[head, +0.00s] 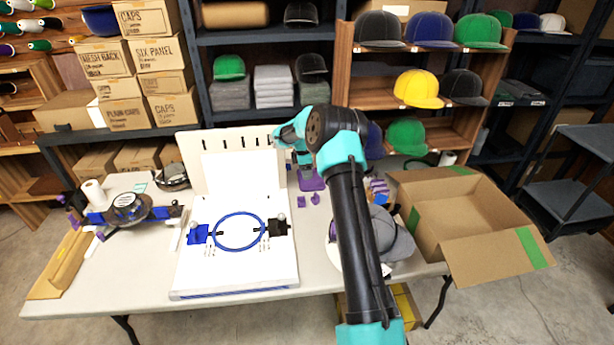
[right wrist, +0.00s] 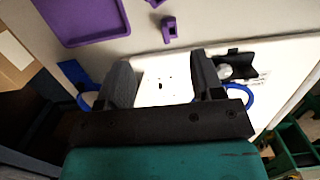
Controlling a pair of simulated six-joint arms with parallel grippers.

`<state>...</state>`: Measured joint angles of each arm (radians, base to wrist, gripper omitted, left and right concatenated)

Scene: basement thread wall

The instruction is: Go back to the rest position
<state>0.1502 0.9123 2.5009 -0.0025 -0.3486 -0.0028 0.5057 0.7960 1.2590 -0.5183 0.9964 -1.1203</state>
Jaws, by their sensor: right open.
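My right gripper (head: 304,160) is above the back of the table, just right of the white upright board (head: 230,144); its fingers are partly hidden by my arm in the head view. In the right wrist view the two dark fingers (right wrist: 163,82) stand apart with nothing between them, only a white surface behind. A blue hoop (head: 239,249) lies on the white fixture (head: 236,280), between a blue clip and a black clip. My left gripper is in neither view.
A purple tray (head: 311,181) and small purple parts lie near the gripper. Grey caps (head: 392,236) sit to the right, partly behind my arm. An open cardboard box (head: 470,215) stands at the right. A blue-and-black device (head: 126,208) is at the left. Shelves with caps stand behind.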

